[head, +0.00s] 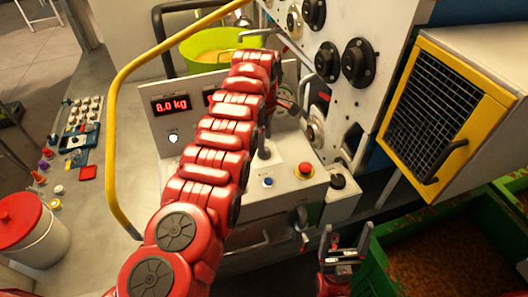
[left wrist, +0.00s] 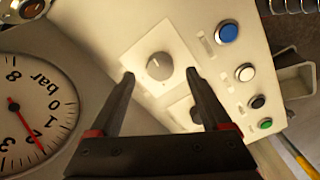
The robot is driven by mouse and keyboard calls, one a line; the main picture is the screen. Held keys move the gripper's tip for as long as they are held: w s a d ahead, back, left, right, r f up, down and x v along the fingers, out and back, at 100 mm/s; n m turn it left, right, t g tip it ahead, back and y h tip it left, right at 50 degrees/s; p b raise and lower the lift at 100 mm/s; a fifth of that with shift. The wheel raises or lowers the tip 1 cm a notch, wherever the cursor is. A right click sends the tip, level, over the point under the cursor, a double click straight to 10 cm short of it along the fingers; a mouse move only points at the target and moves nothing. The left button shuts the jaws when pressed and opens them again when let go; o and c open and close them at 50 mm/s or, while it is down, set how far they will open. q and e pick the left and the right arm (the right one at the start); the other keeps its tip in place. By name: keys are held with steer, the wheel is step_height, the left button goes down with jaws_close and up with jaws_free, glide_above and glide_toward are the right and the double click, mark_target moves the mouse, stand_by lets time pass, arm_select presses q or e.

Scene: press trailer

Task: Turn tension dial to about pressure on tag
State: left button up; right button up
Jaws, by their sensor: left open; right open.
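In the left wrist view a grey round dial (left wrist: 159,66) sits on a pale square plate on the panel. My left gripper (left wrist: 160,76) is open, with one finger on each side of the dial; whether they touch it I cannot tell. A round gauge marked bar (left wrist: 28,108) is at the left, its red needle pointing near the 2. In the head view my left arm covers the dial and most of its gripper. My right gripper (head: 345,243) is open and empty, low in front of the machine. I see no readable tag.
Blue (left wrist: 228,33), white, black and green buttons line the panel beside the dial. In the head view are a display reading 8.0 kg (head: 171,104), a red stop button (head: 305,170), a curved yellow rail (head: 117,110), a yellow-framed mesh door (head: 437,112) and green crates (head: 420,232).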

arm_select(q)
steer(key=shift+a+f+p, duration=0.2)
steer(key=shift+f+p, duration=0.4)
steer(key=shift+f, duration=1.05)
